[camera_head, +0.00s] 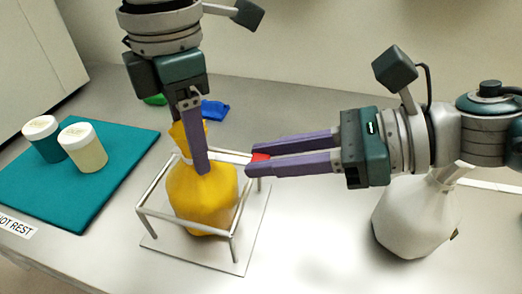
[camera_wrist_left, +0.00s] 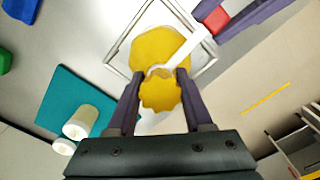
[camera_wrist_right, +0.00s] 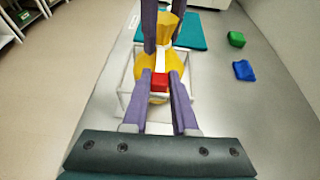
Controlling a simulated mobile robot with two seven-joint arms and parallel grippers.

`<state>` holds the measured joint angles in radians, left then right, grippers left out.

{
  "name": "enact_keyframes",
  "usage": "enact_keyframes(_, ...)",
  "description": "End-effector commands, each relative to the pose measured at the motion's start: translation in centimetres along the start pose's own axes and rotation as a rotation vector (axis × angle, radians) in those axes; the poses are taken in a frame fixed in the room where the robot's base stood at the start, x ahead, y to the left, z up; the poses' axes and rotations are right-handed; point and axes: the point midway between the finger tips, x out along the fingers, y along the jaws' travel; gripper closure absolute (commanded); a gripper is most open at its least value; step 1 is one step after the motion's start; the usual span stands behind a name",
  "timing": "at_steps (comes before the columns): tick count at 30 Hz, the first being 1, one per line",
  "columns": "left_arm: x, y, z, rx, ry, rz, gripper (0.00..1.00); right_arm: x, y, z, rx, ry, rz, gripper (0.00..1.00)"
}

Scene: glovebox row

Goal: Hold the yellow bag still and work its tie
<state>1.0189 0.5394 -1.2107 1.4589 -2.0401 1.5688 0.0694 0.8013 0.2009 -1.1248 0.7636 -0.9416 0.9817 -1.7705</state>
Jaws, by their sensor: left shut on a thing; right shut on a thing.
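The yellow bag (camera_head: 205,195) stands upright inside a metal wire frame (camera_head: 143,211). My left gripper (camera_head: 196,160) comes down from above and is shut on the bag's gathered neck, with a finger on each side in the left wrist view (camera_wrist_left: 158,74). A white tie (camera_wrist_left: 185,50) runs from the neck toward a red tab (camera_wrist_left: 217,18). My right gripper (camera_head: 248,158) reaches in from the right and is shut on the red tab (camera_wrist_right: 160,82), beside the bag. Part of the neck is hidden behind my left fingers in the head view.
A white tied bag (camera_head: 412,218) stands at the right under my right arm. A teal mat (camera_head: 85,190) at the left holds two lidded jars (camera_head: 83,150). A blue item (camera_head: 214,110) and a green item (camera_head: 155,99) lie behind the frame. The front table is clear.

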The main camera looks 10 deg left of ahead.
Motion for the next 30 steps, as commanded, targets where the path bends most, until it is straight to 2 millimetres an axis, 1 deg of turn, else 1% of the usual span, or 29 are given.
enact_keyframes(1, -0.1, 0.1, 0.0, 0.000, -0.002, 0.001, 1.00, -1.0, 0.0, -0.5, 0.002, 0.002, -0.001, 1.00)
enact_keyframes(3, -0.1, 0.1, 0.0, 0.000, -0.002, 0.001, 1.00, -2.2, 0.0, -0.9, 0.002, 0.002, -0.002, 1.00)
enact_keyframes(6, -0.1, 0.1, 0.0, -0.001, -0.002, 0.001, 1.00, -3.3, 0.0, -1.4, 0.002, 0.000, 0.000, 1.00)
enact_keyframes(9, -0.1, 0.1, 0.0, -0.001, -0.002, 0.001, 1.00, -3.6, 0.1, -1.4, 0.001, -0.001, 0.001, 1.00)
enact_keyframes(15, -0.1, 0.1, 0.0, -0.001, -0.002, 0.001, 1.00, -3.5, 0.1, -1.4, 0.001, -0.001, 0.002, 1.00)
enact_keyframes(16, -0.1, 0.1, 0.0, -0.001, -0.002, 0.001, 1.00, -3.5, 0.1, -1.4, 0.000, -0.001, 0.002, 0.73)
enact_keyframes(18, -0.1, 0.1, 0.0, -0.001, -0.002, 0.001, 1.00, -3.5, 0.1, -1.4, 0.000, -0.001, 0.001, 0.65)
enact_keyframes(24, -0.1, 0.1, 0.0, -0.001, -0.001, 0.001, 1.00, -3.5, 0.0, -1.4, 0.000, 0.000, 0.001, 0.43)
enact_keyframes(30, -0.1, 0.0, 0.0, 0.000, -0.001, 0.001, 1.00, -3.5, 0.0, -1.4, 0.000, 0.000, 0.000, 0.43)
